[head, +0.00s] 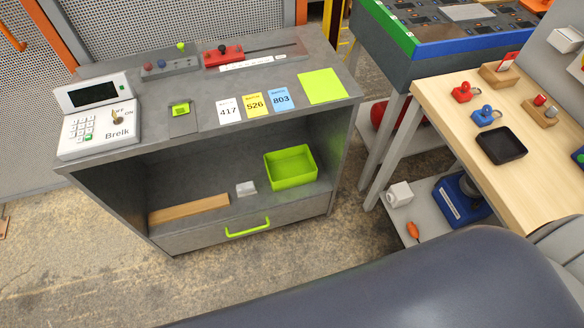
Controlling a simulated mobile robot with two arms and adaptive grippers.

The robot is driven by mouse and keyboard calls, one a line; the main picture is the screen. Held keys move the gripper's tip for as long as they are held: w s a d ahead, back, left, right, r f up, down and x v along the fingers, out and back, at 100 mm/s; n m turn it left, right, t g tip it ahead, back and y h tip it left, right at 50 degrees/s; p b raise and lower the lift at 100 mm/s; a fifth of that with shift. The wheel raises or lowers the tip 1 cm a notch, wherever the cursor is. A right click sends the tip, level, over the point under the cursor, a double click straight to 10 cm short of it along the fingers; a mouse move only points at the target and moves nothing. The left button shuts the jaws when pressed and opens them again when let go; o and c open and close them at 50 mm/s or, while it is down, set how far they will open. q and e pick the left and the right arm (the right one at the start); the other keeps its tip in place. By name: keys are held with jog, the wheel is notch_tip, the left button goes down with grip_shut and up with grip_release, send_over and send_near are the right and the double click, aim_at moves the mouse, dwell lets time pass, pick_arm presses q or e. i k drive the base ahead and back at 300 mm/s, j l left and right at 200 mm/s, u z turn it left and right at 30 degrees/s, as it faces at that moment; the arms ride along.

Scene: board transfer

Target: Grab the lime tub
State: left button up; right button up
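The lime tub (289,181) is an open, square, bright green container. It stands upright on the inner shelf of the grey cabinet (330,138), towards the right end. It looks empty, and nothing covers it from above in this view. Neither of my grippers shows in the head view. A dark smooth rounded part fills the bottom right and hides the floor there.
A small white block (246,188) and a wooden strip (188,208) lie left of the tub. A drawer with a lime handle (247,229) is below. The cabinet top holds a keypad terminal (98,116) and number cards (255,104). A wooden table (545,185) stands right.

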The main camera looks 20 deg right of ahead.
aim_at(293, 167)
jog(key=i+l+z, duration=0.25)
jog(key=l, duration=0.25)
jog(key=i+l+z, duration=0.3)
jog(key=i+l, duration=0.05)
jog(key=l, duration=0.05)
